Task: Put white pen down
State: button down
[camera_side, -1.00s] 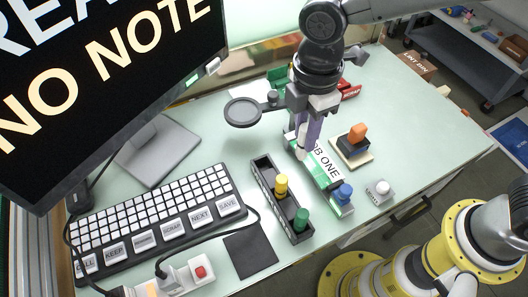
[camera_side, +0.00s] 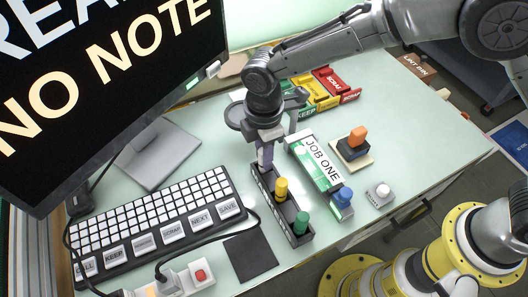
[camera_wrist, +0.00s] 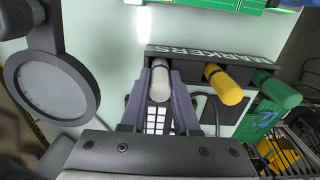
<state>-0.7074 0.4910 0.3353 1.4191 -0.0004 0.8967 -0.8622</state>
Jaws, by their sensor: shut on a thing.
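The white pen (camera_wrist: 160,78) stands between the purple fingers of my gripper (camera_wrist: 160,98) in the wrist view. My gripper (camera_side: 265,160) is shut on it. In the side view the fingers are over the far end of the dark marker rack (camera_side: 271,208), and the pen is mostly hidden there. The rack, labelled MARKERS, also shows in the wrist view (camera_wrist: 190,57). It holds a yellow marker (camera_side: 281,187) and a green marker (camera_side: 301,222). The white pen lines up with the rack's end slot; I cannot tell how deep it sits.
A JOB ONE board (camera_side: 312,160) with a blue-topped piece (camera_side: 343,196) lies right of the rack. An orange-handled stamp (camera_side: 357,138) and a white knob (camera_side: 383,188) stand further right. A keyboard (camera_side: 150,223) and dark pad (camera_side: 250,254) lie left. Coloured trays (camera_side: 325,90) are behind.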

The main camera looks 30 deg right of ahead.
jog(key=c, duration=0.7)
grip_release()
jog(key=shift+f, duration=0.15)
jog(key=shift+o, duration=0.2)
notch_tip(320, 180, up, 12)
jog(key=shift+r, duration=0.2)
